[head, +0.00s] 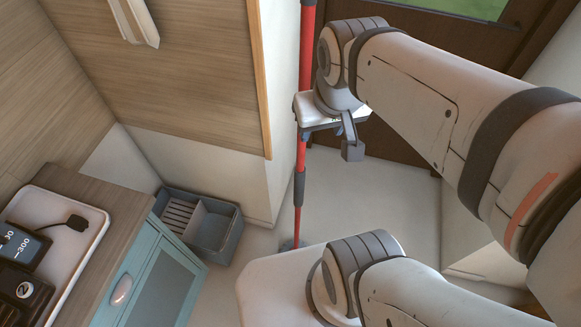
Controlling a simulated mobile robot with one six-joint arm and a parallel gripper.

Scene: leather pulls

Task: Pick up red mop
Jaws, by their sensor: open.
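The red mop (301,158) stands nearly upright by the wall corner in the head view. Its long red pole runs from the top edge down past a dark sleeve to a grey foot (288,243) near the floor. My gripper (329,141) is open, with its dark fingers pointing down, just right of the pole. The gripper's left edge overlaps the pole in the picture and hides a short stretch of it. I cannot tell whether they touch or whether the pole is between the fingers. My base hides part of the floor near the foot.
A grey divided crate (212,228) sits on the floor left of the mop. A teal-fronted cabinet (150,275) with a white tray (88,238) stands at lower left. A wood-panelled wall (190,85) ends beside the pole. A brown door (400,110) is behind; some floor (375,195) is clear.

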